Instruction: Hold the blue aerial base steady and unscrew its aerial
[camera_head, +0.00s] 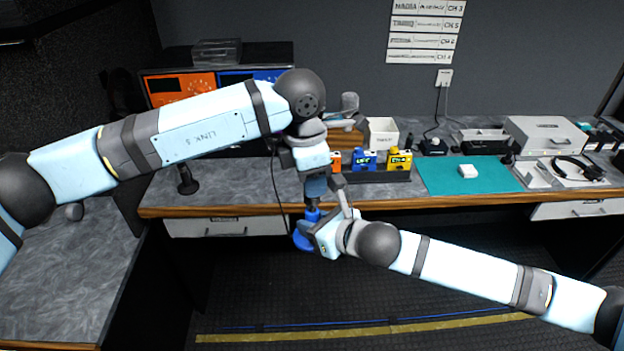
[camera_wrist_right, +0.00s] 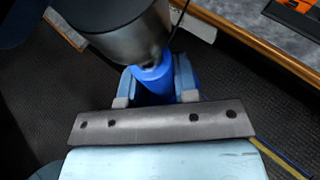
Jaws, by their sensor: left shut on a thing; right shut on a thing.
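The blue aerial base (camera_head: 304,240) is in the air in front of the desk edge, with a wide round foot and a narrower upper part. My right gripper (camera_head: 319,230) is shut on it from the right. In the right wrist view the base (camera_wrist_right: 153,82) sits between the two fingers of my right gripper (camera_wrist_right: 158,90). My left gripper (camera_head: 312,201) points down just above the base and is shut at its top, where the aerial is; the grip itself is mostly hidden. A thin dark curved line (camera_head: 278,185) runs beside my left gripper, perhaps the aerial or a cable.
The desk (camera_head: 235,185) with a wooden front edge is close behind both grippers. On it are small orange, blue (camera_head: 364,160) and yellow (camera_head: 400,160) units, a white box (camera_head: 382,134) and a teal mat (camera_head: 465,183). The floor below the base is clear.

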